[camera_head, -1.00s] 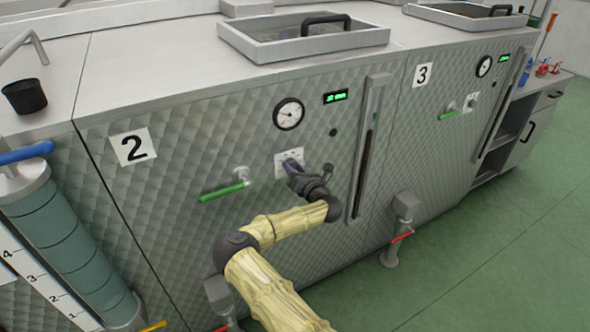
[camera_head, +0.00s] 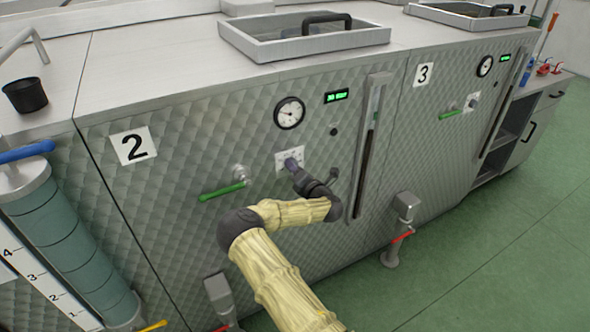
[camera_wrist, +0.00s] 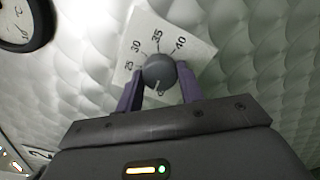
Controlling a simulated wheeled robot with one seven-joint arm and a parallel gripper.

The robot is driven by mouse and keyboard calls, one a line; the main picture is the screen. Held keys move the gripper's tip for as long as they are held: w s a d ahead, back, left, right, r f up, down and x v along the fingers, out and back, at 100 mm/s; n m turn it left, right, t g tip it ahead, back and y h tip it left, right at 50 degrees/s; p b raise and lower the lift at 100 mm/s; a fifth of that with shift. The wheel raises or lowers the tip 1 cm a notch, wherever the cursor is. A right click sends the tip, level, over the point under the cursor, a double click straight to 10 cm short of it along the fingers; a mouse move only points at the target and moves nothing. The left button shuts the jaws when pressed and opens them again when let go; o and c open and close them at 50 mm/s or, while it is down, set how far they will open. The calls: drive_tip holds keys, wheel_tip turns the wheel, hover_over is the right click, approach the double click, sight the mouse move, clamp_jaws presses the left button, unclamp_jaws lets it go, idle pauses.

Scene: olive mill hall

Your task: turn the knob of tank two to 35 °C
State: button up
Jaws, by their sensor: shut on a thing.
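Tank two is the quilted steel front with the number plate 2 (camera_head: 133,146). Its knob (camera_wrist: 158,71) is round and dark, on a white dial plate (camera_head: 282,157) printed 25, 30, 35 and 40. My gripper (camera_head: 292,164) is at the plate and hides most of the knob in the head view. In the wrist view my gripper (camera_wrist: 160,75) is shut on the knob, with a purple finger on either side. A pale line shows on the knob's lower part; I cannot tell which number the knob is set to.
A green-handled tap (camera_head: 222,191) sticks out left of the dial plate. A round gauge (camera_head: 289,113) and a green-lit display (camera_head: 337,96) are above; the display's text is too small to read surely. A vertical sight tube (camera_head: 368,150) stands to the right.

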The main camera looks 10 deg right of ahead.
drive_tip(key=shift+s+f+m+b, duration=0.15)
drive_tip(key=shift+m+b, duration=2)
drive_tip(key=shift+m, duration=5.55)
drive_tip(key=shift+w+f+m+b, duration=0.15)
drive_tip(key=shift+m+b, duration=1.95)
drive_tip(key=shift+m, duration=5.6)
drive_tip(key=shift+s+f, duration=0.1)
drive_tip(key=o, duration=1)
drive_tip(key=shift+r, duration=0.25)
